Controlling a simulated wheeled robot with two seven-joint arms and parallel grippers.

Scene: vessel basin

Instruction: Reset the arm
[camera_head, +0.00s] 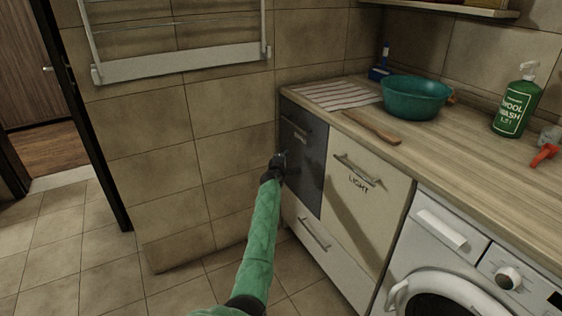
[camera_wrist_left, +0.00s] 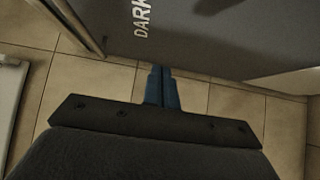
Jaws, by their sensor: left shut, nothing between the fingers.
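My left arm reaches forward in the head view, in a green sleeve. Its gripper (camera_head: 281,156) is in front of the dark grey cabinet door (camera_head: 304,163) and holds nothing. In the left wrist view the blue fingers (camera_wrist_left: 162,88) are together, with the dark door lettered "DARK" (camera_wrist_left: 190,35) beyond them. I cannot tell whether the fingertips touch the door. My right gripper is in neither view.
A cream "LIGHT" door (camera_head: 362,205) and a washing machine (camera_head: 450,260) stand to the right. Tiled floor (camera_head: 60,250) is clear at left.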

